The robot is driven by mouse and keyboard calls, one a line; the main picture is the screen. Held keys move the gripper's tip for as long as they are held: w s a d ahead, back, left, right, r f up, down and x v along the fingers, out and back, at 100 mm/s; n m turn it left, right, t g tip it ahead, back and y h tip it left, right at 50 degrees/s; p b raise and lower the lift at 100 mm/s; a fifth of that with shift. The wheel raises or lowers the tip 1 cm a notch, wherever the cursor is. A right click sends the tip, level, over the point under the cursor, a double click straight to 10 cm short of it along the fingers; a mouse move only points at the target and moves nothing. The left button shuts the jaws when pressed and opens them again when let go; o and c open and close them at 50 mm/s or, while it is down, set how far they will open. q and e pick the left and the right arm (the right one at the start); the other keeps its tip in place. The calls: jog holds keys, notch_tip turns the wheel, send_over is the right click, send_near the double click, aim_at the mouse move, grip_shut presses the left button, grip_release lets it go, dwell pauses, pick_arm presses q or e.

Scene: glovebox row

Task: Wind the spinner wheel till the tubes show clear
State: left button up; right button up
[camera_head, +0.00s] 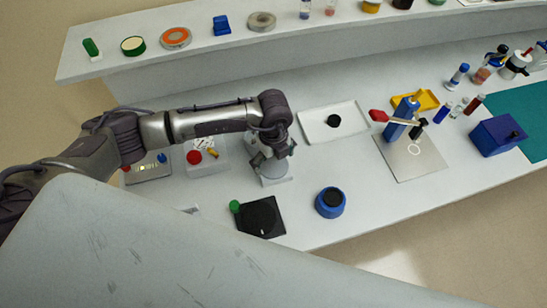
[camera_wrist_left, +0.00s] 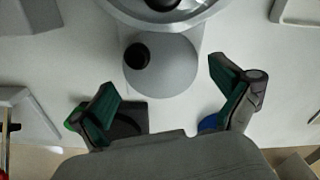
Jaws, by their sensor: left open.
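In the left wrist view a round grey wheel (camera_wrist_left: 172,72) with a black knob (camera_wrist_left: 137,56) near its rim lies ahead of my left gripper (camera_wrist_left: 165,92). This looks like the spinner wheel. The gripper's green-padded fingers are spread and empty, one on each side of the wheel's near part. In the head view my left gripper (camera_head: 270,155) is over the pale spinner unit (camera_head: 276,179), and mostly hides it. My right gripper is not in view.
A black plate (camera_head: 262,218) with a green knob and a blue round pot (camera_head: 331,203) are near the front edge. A white tray (camera_head: 333,134) and a blue stand (camera_head: 401,120) are to the right. A raised shelf (camera_head: 340,33) runs along the back.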

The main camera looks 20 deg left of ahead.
pick_arm(q)
jog(key=shift+f, duration=0.45)
jog(key=c, duration=1.2)
jog(key=shift+s+a+r, duration=0.1)
jog(key=shift+s, duration=0.4)
grip_shut()
jog(key=shift+w, duration=0.1)
